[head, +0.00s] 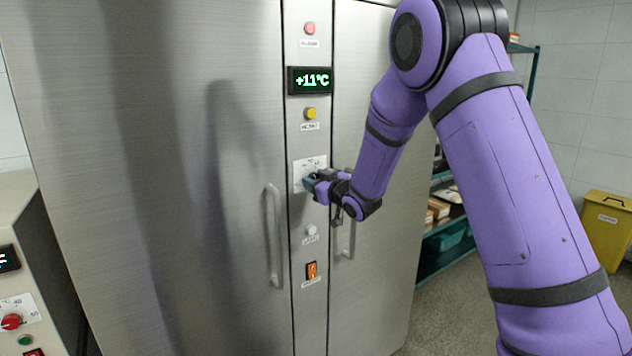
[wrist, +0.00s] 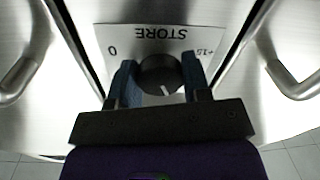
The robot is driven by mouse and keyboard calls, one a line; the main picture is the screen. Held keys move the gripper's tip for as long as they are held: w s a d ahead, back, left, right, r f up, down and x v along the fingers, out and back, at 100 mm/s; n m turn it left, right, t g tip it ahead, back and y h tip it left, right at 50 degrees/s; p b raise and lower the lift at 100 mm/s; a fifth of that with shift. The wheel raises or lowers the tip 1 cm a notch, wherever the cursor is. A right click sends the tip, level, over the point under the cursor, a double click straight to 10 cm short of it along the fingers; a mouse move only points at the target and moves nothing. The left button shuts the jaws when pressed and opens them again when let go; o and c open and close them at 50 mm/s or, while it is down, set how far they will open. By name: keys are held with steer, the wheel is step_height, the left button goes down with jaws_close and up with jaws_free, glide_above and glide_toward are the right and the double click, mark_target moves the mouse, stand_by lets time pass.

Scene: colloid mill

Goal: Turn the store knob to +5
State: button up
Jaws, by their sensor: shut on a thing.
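The store knob (wrist: 162,72) is a dark round knob on a white plate (wrist: 103,38) that reads STORE, upside down in the wrist view, with a 0 and a partly cut-off plus mark. A pale pointer line shows at the knob's lower edge. My gripper (wrist: 160,80) is shut on the knob, a blue finger on each side of it. In the head view my gripper (head: 312,183) is at the panel and hides the knob; part of the white plate (head: 308,164) shows behind it. The display (head: 311,80) above reads +11°C.
On the same panel are a red button (head: 310,28), a yellow button (head: 310,113), a white button (head: 310,230) and an orange switch (head: 311,270). Door handles (head: 274,235) stand out on both sides. A yellow bin (head: 606,230) stands at right.

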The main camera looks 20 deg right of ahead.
steer(key=m, duration=1)
steer(key=shift+f+t, duration=0.1)
steer(key=shift+t, duration=0.2)
steer(key=shift+m, duration=0.4)
steer(key=o, duration=0.9)
steer(key=shift+o, duration=0.2)
steer(key=v, duration=1)
steer(key=shift+s, duration=0.4)
